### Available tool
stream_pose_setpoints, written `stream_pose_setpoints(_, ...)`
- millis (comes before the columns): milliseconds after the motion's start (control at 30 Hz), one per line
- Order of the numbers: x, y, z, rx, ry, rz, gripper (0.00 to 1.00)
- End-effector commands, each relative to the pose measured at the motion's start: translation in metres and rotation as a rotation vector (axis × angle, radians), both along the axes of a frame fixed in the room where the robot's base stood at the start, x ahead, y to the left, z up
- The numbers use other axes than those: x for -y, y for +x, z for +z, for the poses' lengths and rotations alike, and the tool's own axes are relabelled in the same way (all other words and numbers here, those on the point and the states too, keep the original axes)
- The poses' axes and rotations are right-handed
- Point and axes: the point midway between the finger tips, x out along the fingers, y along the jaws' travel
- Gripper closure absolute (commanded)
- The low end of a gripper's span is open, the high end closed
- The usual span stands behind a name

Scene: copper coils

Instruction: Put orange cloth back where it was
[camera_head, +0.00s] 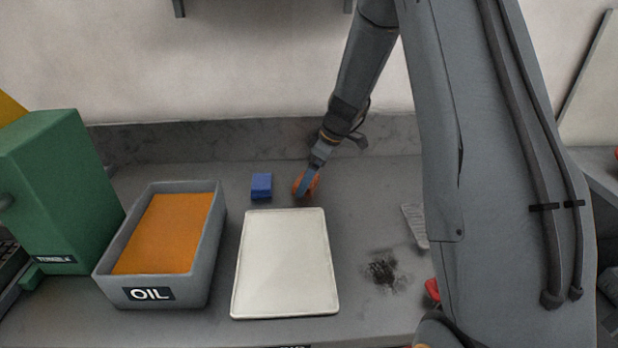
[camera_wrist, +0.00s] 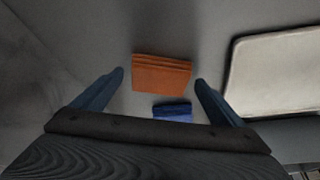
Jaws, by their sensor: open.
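The orange cloth (camera_head: 315,184) is a small folded block at the back of the worktop, partly hidden behind my gripper (camera_head: 307,184) in the head view. In the wrist view the orange cloth (camera_wrist: 162,74) shows between the two blue fingertips of my gripper (camera_wrist: 160,77), with a gap on each side. My fingers are spread and not closed on it. I cannot tell whether the cloth is at fingertip height or a little beyond. A blue cloth (camera_head: 261,186) lies just left of it, and also shows in the wrist view (camera_wrist: 173,112).
A white tray (camera_head: 286,265) lies in front of the cloths. A grey bin marked OIL (camera_head: 152,294) with orange contents stands left, beside a green machine (camera_head: 62,190). A dark smudge (camera_head: 384,270) marks the worktop right of the tray. A low wall (camera_head: 200,141) runs behind.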

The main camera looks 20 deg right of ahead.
Motion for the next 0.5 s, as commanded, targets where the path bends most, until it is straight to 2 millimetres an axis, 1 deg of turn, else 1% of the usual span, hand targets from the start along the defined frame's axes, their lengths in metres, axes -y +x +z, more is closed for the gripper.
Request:
stream_pose_setpoints(133, 0.009, -0.004, 0.022, 0.005, -0.001, -0.002, 0.08)
stream_pose_setpoints(400, 0.026, -0.015, 0.072, 0.005, -0.001, -0.002, 0.08)
stream_pose_setpoints(500, 0.031, -0.019, 0.087, 0.004, 0.0, -0.002, 0.08)
